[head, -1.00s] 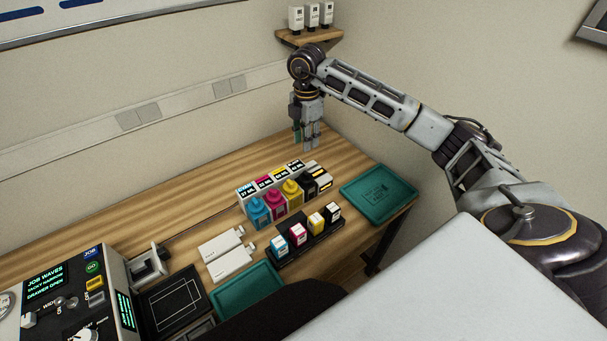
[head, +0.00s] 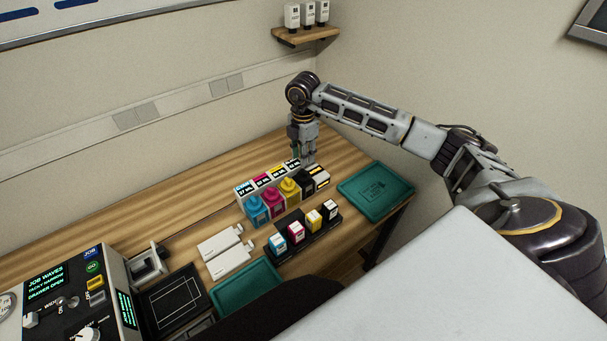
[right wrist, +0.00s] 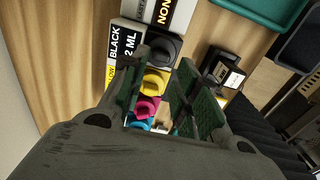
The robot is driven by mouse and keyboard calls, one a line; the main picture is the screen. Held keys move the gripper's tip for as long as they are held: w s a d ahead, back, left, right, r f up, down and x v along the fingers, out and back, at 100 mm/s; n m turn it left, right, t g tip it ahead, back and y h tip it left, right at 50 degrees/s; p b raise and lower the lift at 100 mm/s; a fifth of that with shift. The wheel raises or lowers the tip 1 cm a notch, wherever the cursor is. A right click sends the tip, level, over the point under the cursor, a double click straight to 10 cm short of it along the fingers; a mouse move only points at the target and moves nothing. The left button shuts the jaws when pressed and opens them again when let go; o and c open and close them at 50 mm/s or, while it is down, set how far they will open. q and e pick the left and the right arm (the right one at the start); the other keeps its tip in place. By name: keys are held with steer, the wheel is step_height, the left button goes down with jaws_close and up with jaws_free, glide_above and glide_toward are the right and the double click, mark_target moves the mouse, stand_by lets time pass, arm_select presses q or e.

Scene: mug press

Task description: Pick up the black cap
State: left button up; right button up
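The black cap (right wrist: 162,46) tops the black bottle at the right end of a row of ink bottles; the black bottle also shows in the head view (head: 308,181). My right gripper (head: 308,160) points down just behind and above this bottle. In the right wrist view its green-padded fingers (right wrist: 163,68) are apart, with the black cap just beyond their tips. Nothing is gripped, and I cannot tell whether a finger touches the cap. My left gripper is not in view.
Yellow (head: 289,190), magenta (head: 272,203) and cyan (head: 256,211) bottles stand beside the black one, with labelled boxes behind. A black rack (head: 285,249) of small cartridges is in front. A teal tray (head: 347,190) lies to the right.

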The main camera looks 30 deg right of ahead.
mark_target(304, 171)
steer(key=shift+f, duration=0.7)
steer(key=shift+s+f+p, duration=0.15)
steer(key=shift+f+p, duration=0.6)
steer(key=shift+f, duration=1.85)
steer(key=c, duration=0.4)
